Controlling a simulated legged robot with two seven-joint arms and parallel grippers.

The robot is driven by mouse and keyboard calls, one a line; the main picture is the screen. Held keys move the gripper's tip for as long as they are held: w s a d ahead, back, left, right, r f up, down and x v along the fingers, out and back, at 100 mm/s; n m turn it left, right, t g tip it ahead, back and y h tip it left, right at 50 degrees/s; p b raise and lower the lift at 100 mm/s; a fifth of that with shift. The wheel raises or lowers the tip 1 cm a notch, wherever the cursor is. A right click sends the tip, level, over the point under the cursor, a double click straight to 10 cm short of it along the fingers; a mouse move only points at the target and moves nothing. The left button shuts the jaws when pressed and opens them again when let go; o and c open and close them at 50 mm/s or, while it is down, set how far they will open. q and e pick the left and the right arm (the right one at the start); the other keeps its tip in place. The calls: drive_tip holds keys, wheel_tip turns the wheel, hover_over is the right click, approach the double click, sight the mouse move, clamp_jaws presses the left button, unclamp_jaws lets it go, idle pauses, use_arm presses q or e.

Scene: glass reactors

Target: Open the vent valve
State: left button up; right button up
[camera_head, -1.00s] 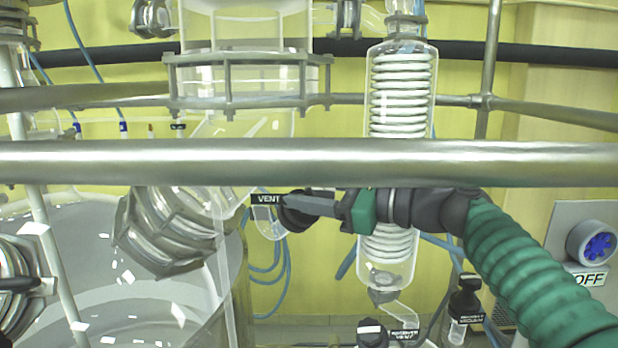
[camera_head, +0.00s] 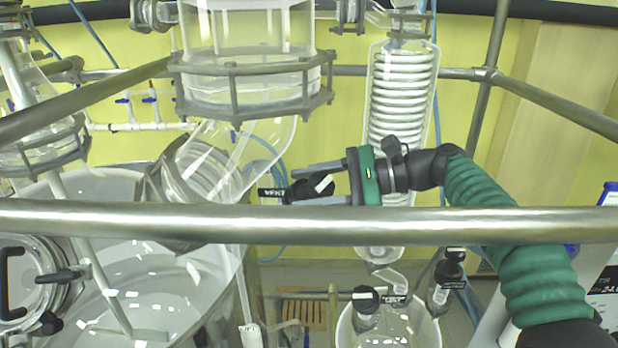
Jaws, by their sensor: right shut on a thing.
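The vent valve has a round black knob (camera_head: 318,185) with a white mark, beside a small black label (camera_head: 272,192) that is hard to read. It sits on the glass pipework, above and behind the near steel rail. My right gripper (camera_head: 312,184) comes in from the right on a green-sleeved arm. Its two grey fingers lie above and below the knob, shut on it. The fingers hide part of the knob. My left gripper is not in view.
A thick steel rail (camera_head: 300,220) crosses in front, just below the gripper. A glass coil condenser (camera_head: 402,95) stands behind the gripper. A large glass reactor vessel (camera_head: 120,285) fills the lower left.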

drive_tip(key=shift+f, duration=0.25)
drive_tip(key=o, duration=1)
drive_tip(key=shift+c, duration=0.2)
drive_tip(key=shift+o, duration=2)
drive_tip(key=shift+w+a, duration=0.15)
drive_tip(key=shift+r, duration=0.15)
